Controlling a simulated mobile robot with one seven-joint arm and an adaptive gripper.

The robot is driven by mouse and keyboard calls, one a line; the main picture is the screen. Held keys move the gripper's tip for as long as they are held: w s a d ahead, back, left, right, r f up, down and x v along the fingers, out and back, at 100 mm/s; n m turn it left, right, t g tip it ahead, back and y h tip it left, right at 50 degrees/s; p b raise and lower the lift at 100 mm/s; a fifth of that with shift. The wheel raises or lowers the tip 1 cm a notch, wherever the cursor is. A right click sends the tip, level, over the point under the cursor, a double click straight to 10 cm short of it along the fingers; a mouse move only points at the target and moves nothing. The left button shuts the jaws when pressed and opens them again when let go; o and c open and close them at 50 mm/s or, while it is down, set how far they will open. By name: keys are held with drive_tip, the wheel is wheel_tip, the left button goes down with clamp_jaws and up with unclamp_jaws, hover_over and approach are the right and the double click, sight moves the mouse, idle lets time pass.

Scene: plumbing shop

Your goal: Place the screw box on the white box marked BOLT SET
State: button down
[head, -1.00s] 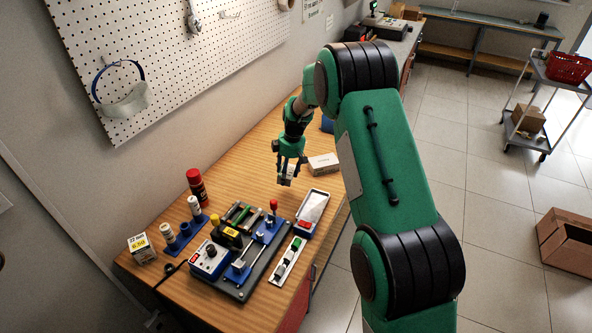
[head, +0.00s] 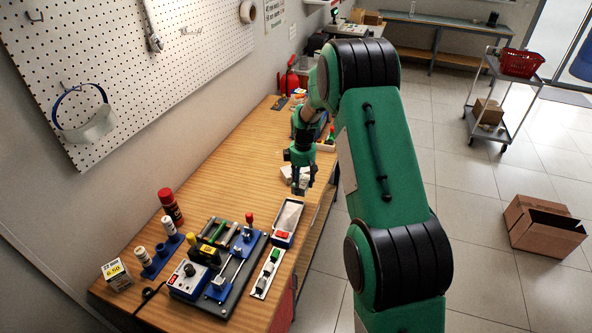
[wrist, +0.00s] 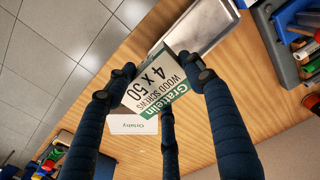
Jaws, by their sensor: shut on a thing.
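My gripper (head: 301,189) is shut on the screw box (wrist: 156,84), a pale box with a green band and "WOOD SCREWS 4 x 50" lettering. It also shows small between the fingers in the head view. In the wrist view two fingers of my gripper (wrist: 158,74) press its sides. A white box (wrist: 131,128) with small lettering lies on the bench, partly covered by the held box and a finger. I cannot read its lettering as BOLT SET. In the head view a white box (head: 286,172) shows just behind and beside my gripper; whether the boxes touch is unclear.
The middle bench is clear.

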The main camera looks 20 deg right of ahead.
drive_tip(key=shift+w, duration=0.15)
approach(286, 171)
drive_tip(key=s+d+f, duration=0.2)
drive_tip(key=s, duration=0.1)
idle(0.6)
drive_tip(key=shift+f, duration=1.8)
drive_tip(key=shift+f, duration=0.1)
drive_tip(key=c, duration=0.7)
unclamp_jaws()
drive_tip(key=shift+s, duration=0.1)
